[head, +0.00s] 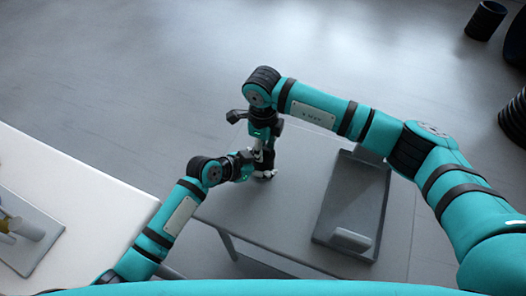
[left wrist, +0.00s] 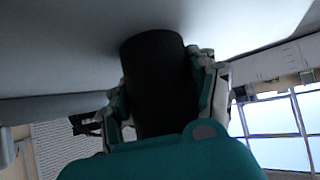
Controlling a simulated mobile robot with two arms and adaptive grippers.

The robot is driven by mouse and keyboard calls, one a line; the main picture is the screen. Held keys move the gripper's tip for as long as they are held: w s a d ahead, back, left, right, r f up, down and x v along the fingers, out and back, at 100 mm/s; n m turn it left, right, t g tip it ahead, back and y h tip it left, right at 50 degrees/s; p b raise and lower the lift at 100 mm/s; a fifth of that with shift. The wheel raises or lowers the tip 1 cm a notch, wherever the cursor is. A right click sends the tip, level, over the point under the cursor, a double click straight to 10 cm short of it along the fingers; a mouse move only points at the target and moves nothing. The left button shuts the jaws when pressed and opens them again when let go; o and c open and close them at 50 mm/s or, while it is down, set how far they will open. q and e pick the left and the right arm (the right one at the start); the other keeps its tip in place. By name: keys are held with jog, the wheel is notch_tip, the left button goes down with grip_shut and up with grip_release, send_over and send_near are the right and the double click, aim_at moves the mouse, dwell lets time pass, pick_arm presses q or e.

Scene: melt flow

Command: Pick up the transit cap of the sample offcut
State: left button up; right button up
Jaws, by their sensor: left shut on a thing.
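My left gripper (head: 243,163) reaches in from the left over the grey table. In the left wrist view, its fingers (left wrist: 165,95) are shut on a dark cylinder (left wrist: 160,75), whose far end is towards a pale surface. I cannot tell whether this cylinder is the transit cap or the sample offcut. My right gripper (head: 265,174) points down right beside the left one, low over the table. Its fingers are small and partly overlapped, so their opening and any held thing cannot be made out. The cylinder is not clear in the head view.
The grey table (head: 265,225) bears a dark tray (head: 318,232) with a light block (head: 352,238) at its near end. A white table (head: 90,205) at the left holds a grey board (head: 28,262). Black cylindrical containers (head: 485,20) stand on the floor, far right.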

pick_arm(q)
jog(key=shift+s+a+f, duration=0.1)
jog(key=shift+s+f, duration=0.05)
jog(key=shift+f, duration=0.3)
pick_arm(e)
grip_shut()
notch_tip(320, 180, up, 18)
dwell(0.8)
pick_arm(q)
jog(key=o, duration=1.3)
jog(key=shift+c, duration=0.2)
jog(key=o, duration=0.6)
jog(key=shift+w+r, duration=0.15)
jog(key=shift+w, duration=0.05)
jog(key=shift+r, duration=0.1)
pick_arm(e)
jog(key=shift+w, duration=0.1)
